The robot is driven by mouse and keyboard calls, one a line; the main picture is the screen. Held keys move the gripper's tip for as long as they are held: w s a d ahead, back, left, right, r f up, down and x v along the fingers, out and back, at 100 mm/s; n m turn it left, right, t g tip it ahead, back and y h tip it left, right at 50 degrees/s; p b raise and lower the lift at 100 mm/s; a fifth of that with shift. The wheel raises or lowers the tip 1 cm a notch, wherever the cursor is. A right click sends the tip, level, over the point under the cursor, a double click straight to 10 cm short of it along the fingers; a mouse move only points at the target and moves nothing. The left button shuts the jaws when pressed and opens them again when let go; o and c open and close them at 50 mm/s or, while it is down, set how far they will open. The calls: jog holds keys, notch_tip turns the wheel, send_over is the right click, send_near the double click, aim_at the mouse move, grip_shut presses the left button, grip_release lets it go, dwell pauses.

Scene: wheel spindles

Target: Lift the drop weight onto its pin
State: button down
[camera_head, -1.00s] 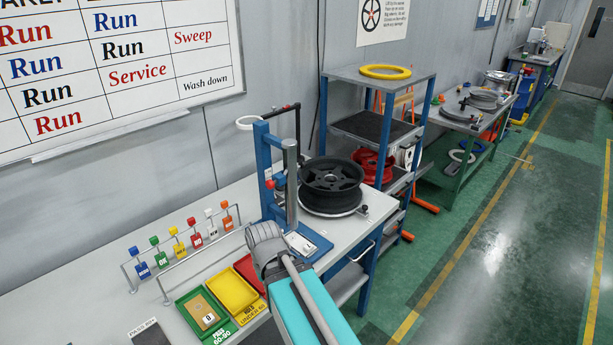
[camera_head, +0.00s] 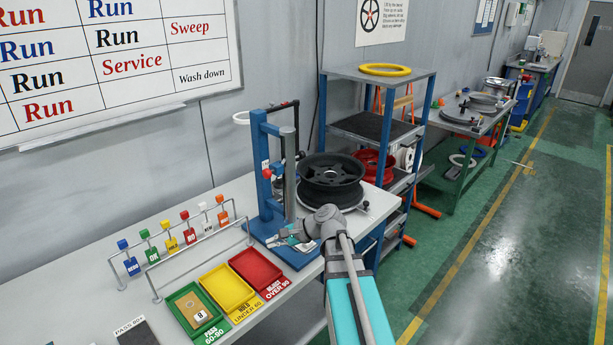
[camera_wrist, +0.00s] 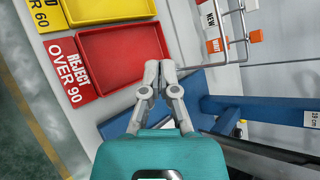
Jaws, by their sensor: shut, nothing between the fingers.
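A blue upright stand (camera_head: 262,170) with a grey metal cylinder (camera_head: 289,178) and a red knob (camera_head: 267,174) stands on the bench. The cylinder may be the drop weight, but I cannot tell for sure, and I cannot make out its pin. My gripper (camera_head: 278,239) is low over the front of the stand's blue base, apart from the cylinder. In the wrist view my gripper (camera_wrist: 160,66) is shut and empty, its fingertips close together beside the red tray (camera_wrist: 120,55). Part of the blue stand (camera_wrist: 255,108) shows at right there.
A black wheel (camera_head: 331,178) lies on a round plate just right of the stand. Red, yellow (camera_head: 228,288) and green (camera_head: 193,311) trays lie in front. A rail with several coloured tags (camera_head: 185,228) stands left of the stand. A shelf unit (camera_head: 378,75) is behind.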

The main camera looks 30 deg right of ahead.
jog(key=w+d+r+m+t+b, duration=0.1)
jog(key=d+r+m+t+b, duration=0.2)
jog(key=d+m+t, duration=0.3)
jog(key=w+d+r+m+t+y+b, duration=0.1)
jog(key=d+r+m+t+b, duration=0.2)
jog(key=d+m, duration=0.6)
jog(key=d+r+t, duration=0.2)
jog(key=d+t, duration=0.1)
jog(key=d, duration=0.4)
jog(key=shift+w+d+m, duration=0.25)
jog(key=shift+d+m, duration=0.05)
jog(key=r+p+x, duration=0.1)
jog(key=p+x, duration=0.2)
jog(key=x, duration=0.3)
jog(key=r+p+x, duration=0.2)
jog(key=p+x, duration=0.1)
jog(key=x, duration=0.3)
jog(key=shift+a+r, duration=0.1)
